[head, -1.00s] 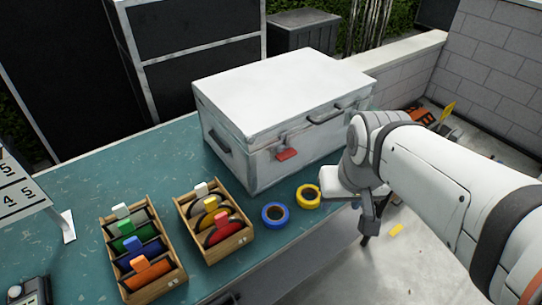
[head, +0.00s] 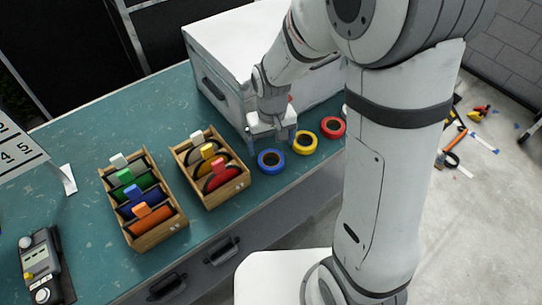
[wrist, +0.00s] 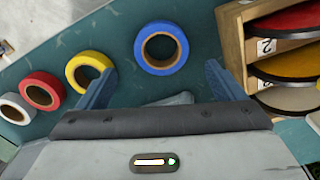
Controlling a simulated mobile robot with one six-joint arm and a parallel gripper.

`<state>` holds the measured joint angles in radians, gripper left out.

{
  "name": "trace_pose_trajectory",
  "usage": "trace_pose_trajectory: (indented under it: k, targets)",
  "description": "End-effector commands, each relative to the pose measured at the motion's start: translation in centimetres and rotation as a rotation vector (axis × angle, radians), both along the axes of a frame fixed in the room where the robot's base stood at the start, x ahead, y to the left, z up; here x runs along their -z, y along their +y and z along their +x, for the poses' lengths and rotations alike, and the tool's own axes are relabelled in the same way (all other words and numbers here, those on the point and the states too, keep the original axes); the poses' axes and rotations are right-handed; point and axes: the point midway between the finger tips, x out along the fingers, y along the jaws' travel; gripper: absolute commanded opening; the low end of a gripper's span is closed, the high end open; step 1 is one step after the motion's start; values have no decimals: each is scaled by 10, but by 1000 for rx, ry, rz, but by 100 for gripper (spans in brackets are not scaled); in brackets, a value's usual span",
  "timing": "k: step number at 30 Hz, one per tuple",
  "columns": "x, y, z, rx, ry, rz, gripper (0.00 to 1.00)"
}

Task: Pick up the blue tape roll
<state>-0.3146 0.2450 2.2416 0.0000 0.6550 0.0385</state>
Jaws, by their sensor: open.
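The blue tape roll (head: 271,161) lies flat on the teal tabletop, just right of the nearer wooden rack. In the wrist view the blue tape roll (wrist: 162,48) sits ahead of my gripper, roughly between the lines of its fingers, apart from them. My gripper (head: 272,138) hangs above the table just behind the roll, pointing down. In the wrist view my gripper (wrist: 158,80) shows its two fingers spread wide with nothing between them.
A yellow tape roll (head: 304,142) and a red one (head: 332,127) lie right of the blue. A white roll (wrist: 15,108) shows in the wrist view. A wooden rack (head: 228,188) stands close left. A large white case (head: 222,97) stands behind my gripper.

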Motion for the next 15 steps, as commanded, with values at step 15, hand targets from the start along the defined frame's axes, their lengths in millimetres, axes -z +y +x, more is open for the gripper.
trace_pose_trajectory:
  k: [15]
  targets:
    - [59,3,2,-1,3,-1,89]
